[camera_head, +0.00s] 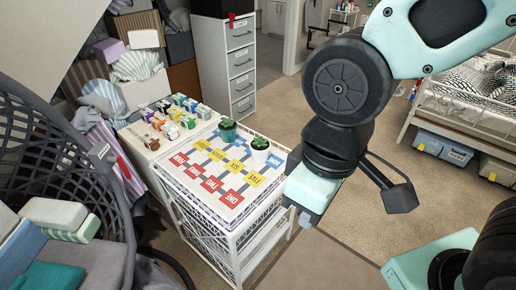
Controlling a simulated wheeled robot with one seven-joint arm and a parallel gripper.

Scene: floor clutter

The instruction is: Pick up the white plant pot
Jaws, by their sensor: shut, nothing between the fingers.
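The white plant pot (260,155) holds a small green plant and stands upright near the right edge of a white wire-sided unit's top (215,200). A second, green plant pot (228,133) stands just behind it to the left. My gripper (304,217) points down in front and to the right of the white pot, apart from it, past the unit's right edge. It is shut and empty; its fingers show only small beneath the pale teal hand. Nothing hides the white pot.
Several small coloured boxes (172,118) stand on the surface behind left. A dark mesh chair (75,175) with boxes is at the left. A grey drawer cabinet (226,65) stands behind, and a bed (470,105) at the right. Carpet (350,215) is open between unit and bed.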

